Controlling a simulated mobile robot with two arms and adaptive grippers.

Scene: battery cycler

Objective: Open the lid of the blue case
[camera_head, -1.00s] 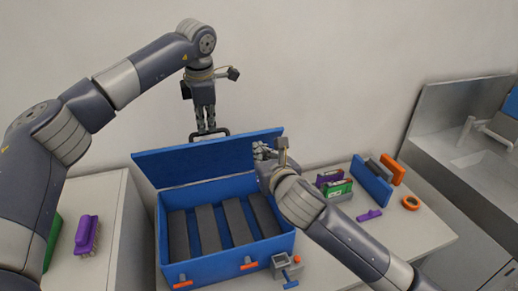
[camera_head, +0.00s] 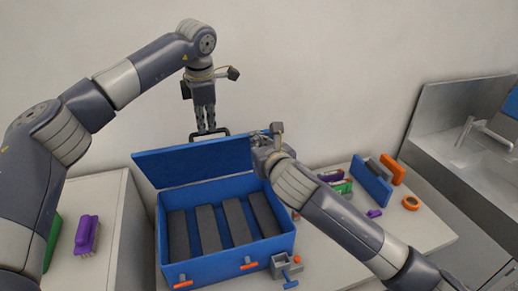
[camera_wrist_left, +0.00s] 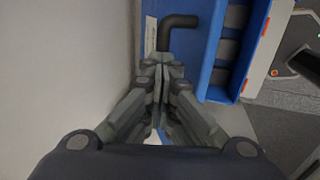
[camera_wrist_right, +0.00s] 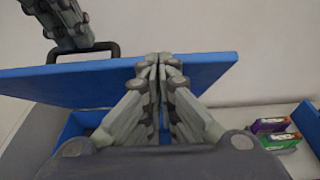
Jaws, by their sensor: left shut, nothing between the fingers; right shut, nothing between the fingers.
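The blue case (camera_head: 216,264) stands on the bench with its lid (camera_head: 195,162) raised, tilted up at the back. Several dark grey blocks (camera_head: 208,227) lie inside. A black handle (camera_head: 209,134) sticks up from the lid's top edge. My left gripper (camera_head: 206,130) is shut and empty, pointing down at the handle behind the lid; the handle also shows in the left wrist view (camera_wrist_left: 180,20). I cannot tell whether they touch. My right gripper (camera_wrist_right: 160,60) is shut and empty, in front of the lid's right part; its fingertips overlap the lid in its wrist view. Contact is unclear.
On the bench right of the case are a blue panel (camera_head: 371,181), an orange ring (camera_head: 411,202) and a small grey fixture (camera_head: 285,265). A purple brush (camera_head: 87,235) lies on the left cabinet. A sink (camera_head: 470,170) is at the far right.

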